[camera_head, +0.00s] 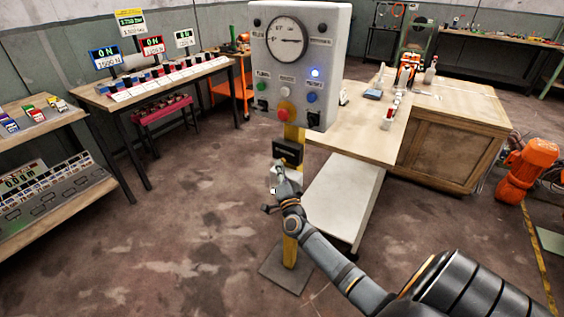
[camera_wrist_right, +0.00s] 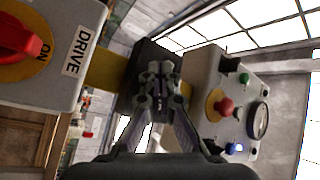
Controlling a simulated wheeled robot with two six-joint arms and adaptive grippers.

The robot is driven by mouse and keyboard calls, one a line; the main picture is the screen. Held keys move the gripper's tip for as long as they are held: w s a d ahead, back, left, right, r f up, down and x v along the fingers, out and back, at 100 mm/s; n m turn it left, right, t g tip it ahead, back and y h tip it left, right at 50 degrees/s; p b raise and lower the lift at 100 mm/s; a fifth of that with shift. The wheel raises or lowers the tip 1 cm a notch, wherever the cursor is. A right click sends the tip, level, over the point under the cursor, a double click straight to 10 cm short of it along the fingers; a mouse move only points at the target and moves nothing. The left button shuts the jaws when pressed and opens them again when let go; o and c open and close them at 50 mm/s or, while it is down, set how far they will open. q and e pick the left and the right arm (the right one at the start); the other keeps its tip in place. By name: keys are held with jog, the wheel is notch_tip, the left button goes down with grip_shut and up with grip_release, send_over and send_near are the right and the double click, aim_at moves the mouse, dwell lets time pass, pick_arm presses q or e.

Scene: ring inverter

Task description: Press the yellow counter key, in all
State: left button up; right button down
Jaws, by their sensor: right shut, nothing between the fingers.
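A black box (camera_head: 288,152), which may be the counter, sits on a yellow post (camera_head: 290,250) below a grey control panel (camera_head: 335,60). The black box (camera_wrist_right: 146,52) also shows in the wrist view, partly behind my fingers. I cannot make out a yellow key on it. My right gripper (camera_head: 275,179) is just below the black box in the head view. In the wrist view the right gripper (camera_wrist_right: 160,80) is shut and empty, with its fingertips in front of the box; whether they touch it I cannot tell. My left gripper is not in view.
The panel has a dial (camera_head: 287,38), small buttons, a lit blue lamp (camera_head: 315,72) and a red mushroom button (camera_head: 283,113). A pale box marked DRIVE (camera_wrist_right: 75,30) with a red switch is beside my fingers. Benches stand left and right; floor (camera_head: 190,240) is clear at left.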

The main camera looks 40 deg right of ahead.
jog(key=shift+s+a, duration=0.3)
jog(key=shift+a, duration=0.3)
jog(key=a, duration=0.1)
jog(key=s+a+p, duration=0.1)
jog(key=a, duration=0.1)
jog(key=s+a, duration=0.1)
jog(key=shift+a, duration=0.3)
jog(key=shift+w, duration=0.1)
dwell(0.5)
